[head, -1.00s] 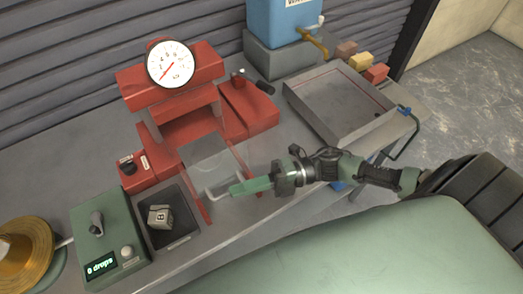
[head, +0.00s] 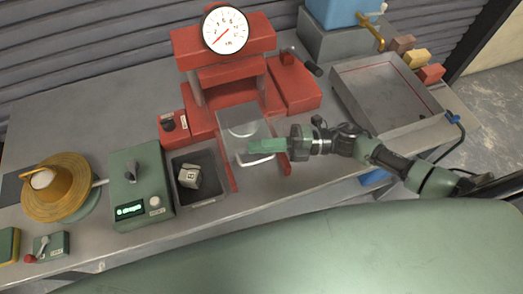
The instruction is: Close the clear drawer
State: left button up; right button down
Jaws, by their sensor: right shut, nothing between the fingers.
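The clear drawer (head: 240,121) is a see-through panel with a pale handle at its front edge, between two red rails in front of the red press (head: 226,75) with the round dial. It reaches part way under the press. My right gripper (head: 250,148) is shut and empty, its green fingers at the drawer's front edge by the pale handle (head: 257,160). It looks close to or touching the front; I cannot tell which. My left gripper is not in view.
A dark tray (head: 212,192) with a grey cube (head: 188,175) and a green box with a display (head: 140,188) stand left of the drawer. A shallow metal tray (head: 350,75) stands at right, with coloured blocks behind it. The bench behind the green box is clear.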

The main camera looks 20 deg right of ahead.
aim_at(249, 115)
jog(key=w+b, duration=0.3)
jog(key=w, duration=0.1)
jog(key=w+b, duration=0.3)
jog(key=w, duration=0.1)
jog(key=w+b, duration=0.3)
jog(key=w, duration=0.1)
jog(key=shift+w+a+f, duration=0.25)
jog(key=shift+w+r+b, duration=0.15)
jog(key=shift+w+b, duration=0.3)
jog(key=shift+w, duration=0.1)
jog(key=shift+d+r, duration=0.1)
jog(key=shift+r, duration=0.15)
jog(key=shift+w, duration=0.1)
jog(key=shift+d, duration=0.55)
jog(key=b+v, duration=0.2)
jog(key=v, duration=0.4)
jog(key=shift+s+d+f, duration=0.2)
jog(key=shift+s+d, duration=0.05)
jog(key=shift+s, duration=0.2)
